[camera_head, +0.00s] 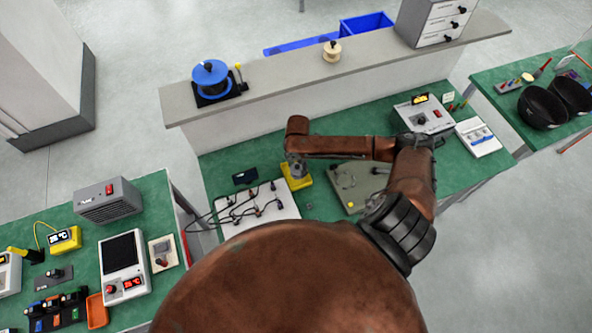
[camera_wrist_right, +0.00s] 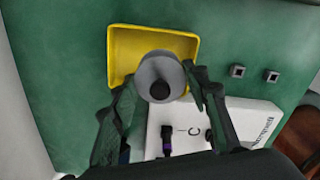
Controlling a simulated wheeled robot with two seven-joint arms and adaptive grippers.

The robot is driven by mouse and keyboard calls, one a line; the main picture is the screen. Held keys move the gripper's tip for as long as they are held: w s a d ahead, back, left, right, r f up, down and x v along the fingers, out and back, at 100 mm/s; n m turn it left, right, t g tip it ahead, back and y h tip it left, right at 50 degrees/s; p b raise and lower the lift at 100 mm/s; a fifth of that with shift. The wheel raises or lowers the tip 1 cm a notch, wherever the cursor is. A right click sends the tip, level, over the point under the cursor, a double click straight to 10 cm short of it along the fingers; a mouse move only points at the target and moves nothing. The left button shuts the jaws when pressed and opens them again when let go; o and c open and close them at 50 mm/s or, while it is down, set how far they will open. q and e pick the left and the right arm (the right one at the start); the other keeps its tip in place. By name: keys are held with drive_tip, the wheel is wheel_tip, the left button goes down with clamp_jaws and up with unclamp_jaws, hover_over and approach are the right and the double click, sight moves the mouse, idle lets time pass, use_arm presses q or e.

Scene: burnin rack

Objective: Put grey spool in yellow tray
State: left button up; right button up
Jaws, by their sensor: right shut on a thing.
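The grey spool (camera_wrist_right: 155,67) is between the fingers of my right gripper (camera_wrist_right: 160,88) in the right wrist view, with a dark round knob or hub at its middle. My right gripper is shut on it. The yellow tray (camera_wrist_right: 123,48) lies below on the green bench, and the spool overlaps its near part in the picture. I cannot tell whether the spool touches the tray floor. My left gripper is not in view.
A white panel (camera_head: 232,204) with cables and connectors lies beside the tray. A grey-green plate device (camera_head: 355,188) is on its right. The raised shelf (camera_head: 280,85) behind bears a blue spool (camera_head: 210,76) and a wooden spool (camera_head: 332,50). Two small square parts (camera_wrist_right: 237,71) lie nearby.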

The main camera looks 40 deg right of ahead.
sight(296, 170)
drive_tip(key=shift+w+d+f, duration=0.15)
drive_tip(key=shift+w+f, duration=0.35)
drive_tip(key=shift+f, duration=0.05)
drive_tip(key=shift+w+f+p, duration=0.15)
drive_tip(key=shift+f+p, duration=0.15)
drive_tip(key=shift+f, duration=1.5)
drive_tip(key=shift+f, duration=0.1)
drive_tip(key=o, duration=1.1)
drive_tip(key=shift+o, duration=0.2)
wheel_tip(296, 170, up, 12)
drive_tip(key=shift+r+b, duration=0.15)
drive_tip(key=shift+b, duration=0.3)
